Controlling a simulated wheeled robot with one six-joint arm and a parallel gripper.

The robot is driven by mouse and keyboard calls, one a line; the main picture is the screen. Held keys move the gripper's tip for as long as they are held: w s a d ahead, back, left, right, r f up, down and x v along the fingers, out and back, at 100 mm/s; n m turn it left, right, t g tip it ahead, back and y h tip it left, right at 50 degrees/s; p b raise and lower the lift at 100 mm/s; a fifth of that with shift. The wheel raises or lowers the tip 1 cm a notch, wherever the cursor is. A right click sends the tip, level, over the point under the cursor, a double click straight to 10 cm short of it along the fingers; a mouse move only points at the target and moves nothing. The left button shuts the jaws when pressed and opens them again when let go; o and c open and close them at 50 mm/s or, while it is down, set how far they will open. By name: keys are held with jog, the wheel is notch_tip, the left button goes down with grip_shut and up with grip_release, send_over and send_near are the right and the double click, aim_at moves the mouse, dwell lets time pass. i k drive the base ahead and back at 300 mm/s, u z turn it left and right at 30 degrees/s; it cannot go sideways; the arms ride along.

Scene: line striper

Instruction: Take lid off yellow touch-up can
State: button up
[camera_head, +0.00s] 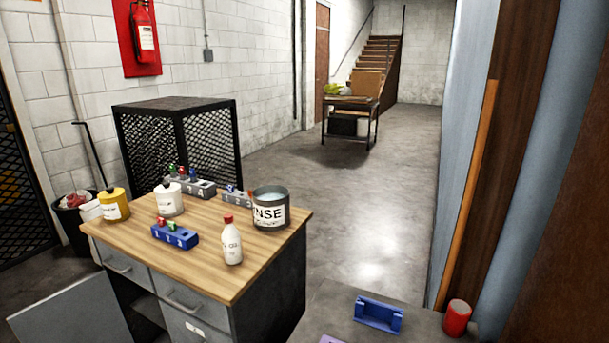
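The yellow touch-up can (114,207) stands upright at the left end of the wooden desk top. It has a white label with print too small to read. Its yellow lid (111,191) sits on top, with a small dark knob. My gripper is not in view, and nothing touches the can or its lid.
The desk (205,260) also holds a white lidded pot (169,202), a blue rack (175,236), a white bottle with red cap (232,243), a grey rinse tub (270,213) and grey racks (193,188). A mesh cage (180,140) stands behind.

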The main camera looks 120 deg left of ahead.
aim_at(112, 192)
jog(key=k, duration=0.6)
jog(key=u, duration=0.75)
jog(key=i, duration=1.3)
jog(key=u, duration=5.05)
jog(key=i, duration=0.95)
jog(key=u, duration=0.55)
